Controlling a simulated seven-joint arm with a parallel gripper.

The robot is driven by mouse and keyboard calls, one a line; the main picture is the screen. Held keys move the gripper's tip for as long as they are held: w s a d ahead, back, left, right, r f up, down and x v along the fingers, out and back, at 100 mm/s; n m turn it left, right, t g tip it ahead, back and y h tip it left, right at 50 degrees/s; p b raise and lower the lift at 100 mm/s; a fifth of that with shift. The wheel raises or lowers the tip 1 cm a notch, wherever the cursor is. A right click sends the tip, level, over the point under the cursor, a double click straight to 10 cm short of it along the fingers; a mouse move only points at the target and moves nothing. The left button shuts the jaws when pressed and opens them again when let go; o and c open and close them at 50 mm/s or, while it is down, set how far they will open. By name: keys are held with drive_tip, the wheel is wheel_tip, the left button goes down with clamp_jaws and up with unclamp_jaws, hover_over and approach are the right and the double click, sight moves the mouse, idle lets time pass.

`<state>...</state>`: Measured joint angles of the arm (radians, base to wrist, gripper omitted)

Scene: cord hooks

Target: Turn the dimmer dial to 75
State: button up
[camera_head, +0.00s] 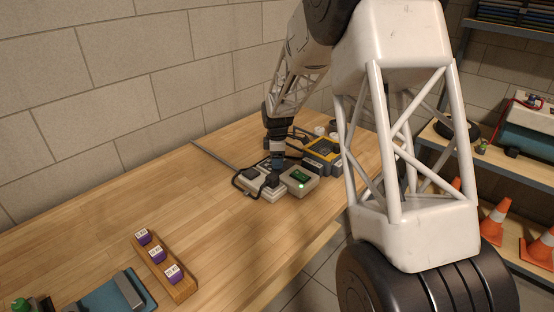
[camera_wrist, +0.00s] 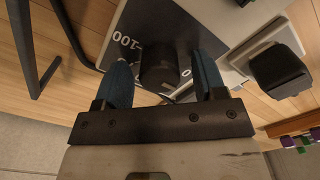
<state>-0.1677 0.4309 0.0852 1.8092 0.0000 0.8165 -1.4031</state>
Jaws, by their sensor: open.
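The dimmer dial (camera_wrist: 158,70) is a dark round knob on a dark panel face (camera_wrist: 150,22) with white markings; "100" is printed beside it. My gripper (camera_wrist: 161,72) is open, with one blue finger on each side of the dial. A small gap seems to show on both sides; contact cannot be told. The dial's pointer is not visible. In the head view, my gripper (camera_head: 277,172) points down over the grey dimmer box, beside its lit green display (camera_head: 301,176). The display's number is too small to read, and my gripper hides the dial.
A pale socket block with a black plug (camera_wrist: 280,70) sits close beside the dimmer. A yellow and grey device (camera_head: 323,148) stands behind it. A wooden rack with purple blocks (camera_head: 157,255) lies at the front left. The table's left middle is clear.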

drive_tip(key=shift+f, duration=0.15)
drive_tip(key=c, duration=0.9)
